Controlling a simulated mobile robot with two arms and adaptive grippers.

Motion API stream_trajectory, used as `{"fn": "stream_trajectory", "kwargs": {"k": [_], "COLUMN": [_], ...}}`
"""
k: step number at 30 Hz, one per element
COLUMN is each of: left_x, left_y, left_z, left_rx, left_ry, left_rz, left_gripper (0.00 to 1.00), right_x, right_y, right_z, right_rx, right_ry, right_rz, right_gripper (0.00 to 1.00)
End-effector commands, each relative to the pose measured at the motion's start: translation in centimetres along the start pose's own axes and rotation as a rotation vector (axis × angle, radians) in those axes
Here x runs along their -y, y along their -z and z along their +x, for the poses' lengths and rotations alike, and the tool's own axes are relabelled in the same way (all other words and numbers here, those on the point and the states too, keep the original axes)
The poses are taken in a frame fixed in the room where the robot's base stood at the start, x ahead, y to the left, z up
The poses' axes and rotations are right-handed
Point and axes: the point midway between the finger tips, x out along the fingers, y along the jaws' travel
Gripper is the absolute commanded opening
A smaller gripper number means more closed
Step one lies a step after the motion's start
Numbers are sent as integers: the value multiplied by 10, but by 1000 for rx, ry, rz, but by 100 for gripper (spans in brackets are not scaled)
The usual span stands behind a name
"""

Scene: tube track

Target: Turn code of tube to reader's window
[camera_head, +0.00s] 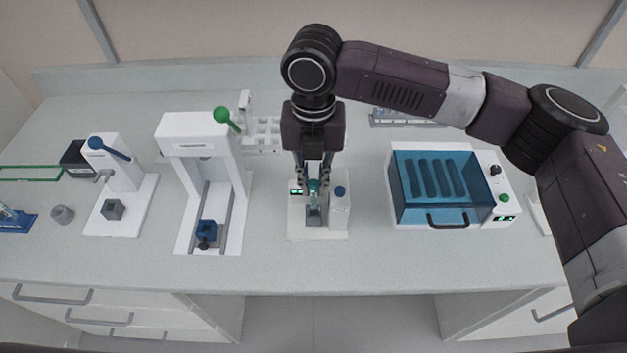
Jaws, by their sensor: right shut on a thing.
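My right gripper (314,178) reaches down from above and is shut on a small tube (314,187) with a teal cap. The tube stands about upright at the small white reader (296,222) near the middle of the bench. A green lit display (295,191) shows on the reader's left side, and a blue knob (340,191) sits on its right block. The tube's code and the reader's window are too small or hidden to make out. My left gripper is not in view.
A white box with a blue clear lid (443,187) stands right of the reader. A white press frame with a green-knobbed lever (222,114) stands left, with a smaller blue-levered device (110,148) beyond it. A white rack (263,134) is behind. The bench front is clear.

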Motion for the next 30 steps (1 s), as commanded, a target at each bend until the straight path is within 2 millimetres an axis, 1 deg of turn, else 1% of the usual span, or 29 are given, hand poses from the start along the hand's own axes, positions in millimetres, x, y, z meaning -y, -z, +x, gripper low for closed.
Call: {"fn": "stream_trajectory", "kwargs": {"k": [1, 11, 22, 30], "left_x": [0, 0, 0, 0], "left_y": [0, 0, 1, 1], "left_z": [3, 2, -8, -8], "left_rx": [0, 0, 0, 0], "left_ry": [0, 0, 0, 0], "left_rz": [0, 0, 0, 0], "left_gripper": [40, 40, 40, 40], "right_x": [0, 0, 0, 0], "right_y": [0, 0, 0, 0], "right_z": [2, 1, 2, 3], "right_rx": [1, 0, -1, 0], "right_ry": [0, 0, 0, 0], "right_rz": [0, 0, 0, 0], "right_gripper": [0, 0, 0, 0]}}
